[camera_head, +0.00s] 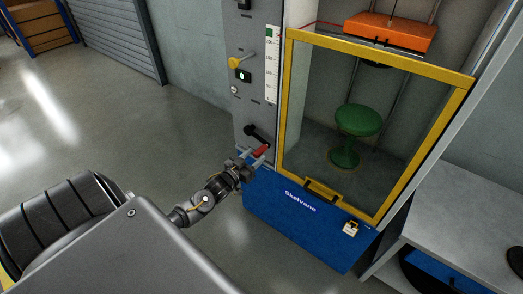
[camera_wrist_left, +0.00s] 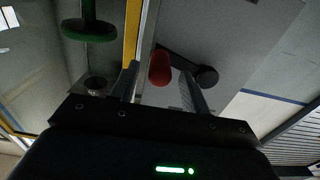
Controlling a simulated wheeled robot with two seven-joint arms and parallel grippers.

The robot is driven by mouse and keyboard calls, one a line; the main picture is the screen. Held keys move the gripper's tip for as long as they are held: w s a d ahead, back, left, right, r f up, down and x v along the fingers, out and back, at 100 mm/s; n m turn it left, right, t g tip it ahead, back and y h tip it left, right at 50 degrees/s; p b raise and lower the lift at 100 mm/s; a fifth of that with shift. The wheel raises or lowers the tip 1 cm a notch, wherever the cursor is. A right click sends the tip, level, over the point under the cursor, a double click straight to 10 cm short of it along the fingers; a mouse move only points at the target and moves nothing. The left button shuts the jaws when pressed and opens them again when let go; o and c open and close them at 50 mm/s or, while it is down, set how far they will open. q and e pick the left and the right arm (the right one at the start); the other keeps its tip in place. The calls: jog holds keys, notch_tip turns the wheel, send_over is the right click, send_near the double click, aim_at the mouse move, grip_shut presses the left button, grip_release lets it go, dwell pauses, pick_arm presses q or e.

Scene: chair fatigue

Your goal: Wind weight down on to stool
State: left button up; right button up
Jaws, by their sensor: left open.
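A green stool (camera_head: 357,120) stands behind the yellow-framed guard door (camera_head: 283,107) of the test machine, and its seat also shows in the left wrist view (camera_wrist_left: 90,29). An orange weight (camera_head: 391,32) hangs well above the stool. A black crank with a red handle (camera_head: 262,150) is on the machine's grey front panel. My left gripper (camera_head: 257,155) is open at the red handle. In the left wrist view the red handle (camera_wrist_left: 160,69) lies between the two fingers; contact cannot be told. My right gripper is not in view.
A yellow knob (camera_head: 237,62), a small display (camera_head: 243,76) and a vertical scale (camera_head: 271,65) are on the panel. The blue base (camera_head: 290,215) sticks out below the door. A grey bench (camera_head: 460,210) stands at the right.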

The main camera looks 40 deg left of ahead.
aim_at(262, 150)
pick_arm(q)
jog(key=w, duration=0.5)
jog(key=shift+a, duration=0.1)
grip_shut()
